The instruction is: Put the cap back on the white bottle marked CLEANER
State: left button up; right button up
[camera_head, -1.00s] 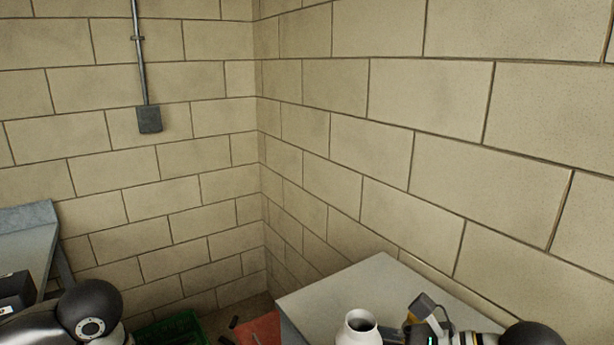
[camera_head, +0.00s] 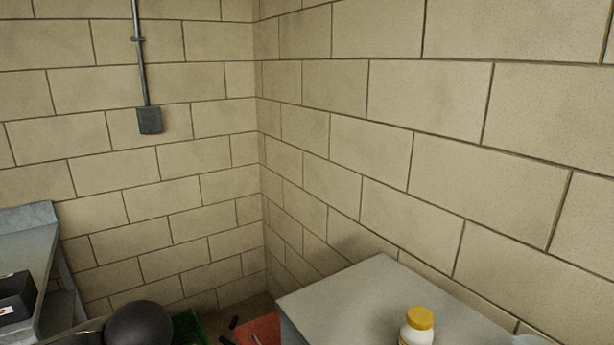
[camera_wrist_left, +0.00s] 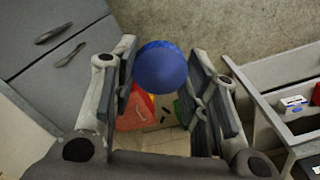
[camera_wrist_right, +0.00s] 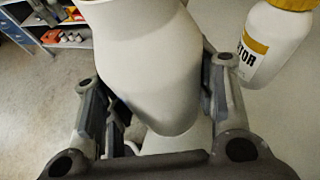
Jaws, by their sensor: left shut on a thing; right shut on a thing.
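A blue rounded cap (camera_wrist_left: 160,70) sits between the fingers of my left gripper (camera_wrist_left: 162,60), which is shut on it. My right gripper (camera_wrist_right: 153,80) is shut around a large plain white bottle (camera_wrist_right: 148,50), seen close up in the right wrist view. No marking shows on its visible side, so I cannot read CLEANER, and its mouth is out of frame. Another white bottle (camera_wrist_right: 268,45), with a yellow cap and a label ending in "TOR", stands to its right. This yellow-capped bottle also shows in the head view (camera_head: 417,330). Neither gripper shows in the head view.
The yellow-capped bottle stands on a grey cabinet top (camera_head: 365,295), mostly bare towards the wall. A pale object (camera_head: 530,341) is cut off at the head view's bottom edge. A grey bench (camera_head: 30,245) stands left, and a red thing (camera_head: 262,328) lies low between them.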

dwell(0.6)
jog(key=w+a+f+n+g+y, duration=0.1)
jog(key=a+n+g, duration=0.3)
jog(key=a, duration=0.3)
jog(key=w+a+f+n+g+y, duration=0.1)
jog(key=a+n+g, duration=0.3)
jog(key=a, duration=0.3)
jog(key=shift+g+y, duration=0.3)
jog(key=shift+g, duration=0.1)
pick_arm(q)
jog(key=w+d+r+m, duration=0.1)
jog(key=w+d+r, duration=0.2)
jog(key=d+r, duration=0.6)
jog(key=w+d+r, duration=0.3)
jog(key=d+r, duration=0.6)
jog(key=d, duration=0.6)
jog(key=shift+m, duration=0.4)
jog(key=shift+f, duration=0.1)
jog(key=shift+f, duration=1.95)
